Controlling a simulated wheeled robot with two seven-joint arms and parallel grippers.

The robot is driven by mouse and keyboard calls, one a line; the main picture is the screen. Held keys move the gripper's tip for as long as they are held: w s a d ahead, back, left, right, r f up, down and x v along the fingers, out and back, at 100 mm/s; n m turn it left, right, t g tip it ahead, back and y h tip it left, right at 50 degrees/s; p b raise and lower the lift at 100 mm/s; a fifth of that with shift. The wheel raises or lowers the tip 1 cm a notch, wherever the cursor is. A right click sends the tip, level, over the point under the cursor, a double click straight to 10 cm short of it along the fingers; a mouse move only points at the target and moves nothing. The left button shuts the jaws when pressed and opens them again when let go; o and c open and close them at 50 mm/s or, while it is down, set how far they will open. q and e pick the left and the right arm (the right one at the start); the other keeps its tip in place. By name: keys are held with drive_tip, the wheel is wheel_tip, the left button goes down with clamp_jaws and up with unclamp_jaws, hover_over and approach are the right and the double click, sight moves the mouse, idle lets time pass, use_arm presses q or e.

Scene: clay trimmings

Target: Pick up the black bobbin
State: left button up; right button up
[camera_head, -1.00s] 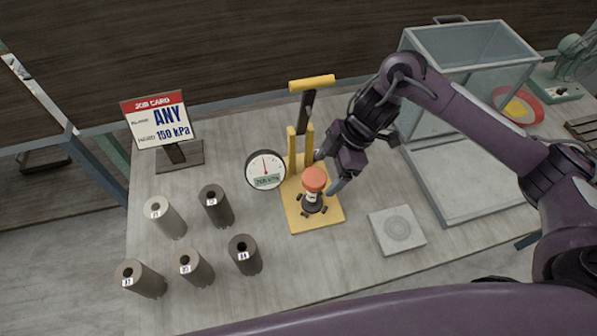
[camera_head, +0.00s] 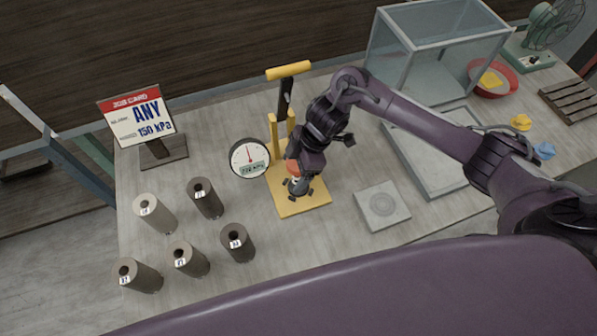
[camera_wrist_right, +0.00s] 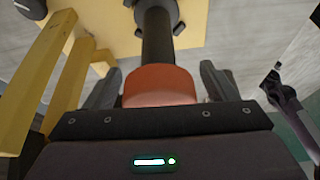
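No object is plainly marked as a black bobbin. On the yellow base of the press (camera_head: 312,203) stands a dark piece with an orange-red cap (camera_head: 293,168). In the right wrist view the cap (camera_wrist_right: 160,84) tops a black shaft (camera_wrist_right: 157,38). My right gripper (camera_head: 296,176) is over this piece, partly hiding it. Its fingers (camera_wrist_right: 160,88) stand apart on either side of the cap, with small gaps showing. Several labelled hollow cylinders stand at left; the darkest are a back one (camera_head: 205,200) and a front one (camera_head: 238,244).
A round gauge (camera_head: 249,158) and the press's yellow handle (camera_head: 288,70) are close beside my right gripper. A job card (camera_head: 137,117) stands at back left. A square grey plate (camera_head: 382,206) lies right of the press, before a glass case (camera_head: 440,45).

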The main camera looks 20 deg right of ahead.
drive_tip(key=c, duration=1.2)
drive_tip(key=shift+w+r, duration=0.1)
drive_tip(key=shift+c, duration=0.2)
